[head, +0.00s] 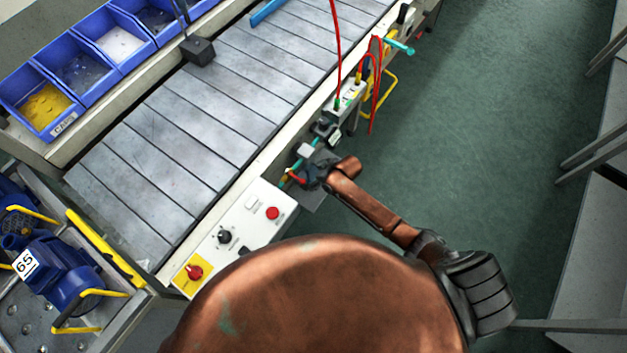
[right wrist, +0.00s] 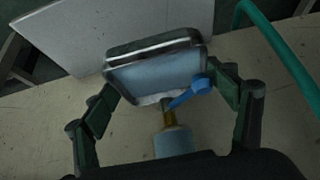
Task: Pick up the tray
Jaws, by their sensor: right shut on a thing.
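In the right wrist view the tray (right wrist: 155,75) is a small shallow piece with a grey metal rim and a pale blue inside face. It sits between the two dark fingers of my right gripper (right wrist: 172,82), one finger against each side, and the gripper is shut on it. A blue lever (right wrist: 188,95) and a brass fitting (right wrist: 168,112) show close to the tray's near edge; I cannot tell whether they touch it. In the head view my right gripper (head: 306,172) is small, beside the conveyor's right edge, and the tray is hard to make out. My left gripper is out of view.
A slatted conveyor (head: 190,125) runs diagonally, with blue bins (head: 84,75) along its far side. A control panel (head: 240,228) and red cables (head: 367,85) line its near edge. A blue pump (head: 60,270) stands lower left. Green floor (head: 480,130) is clear at right.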

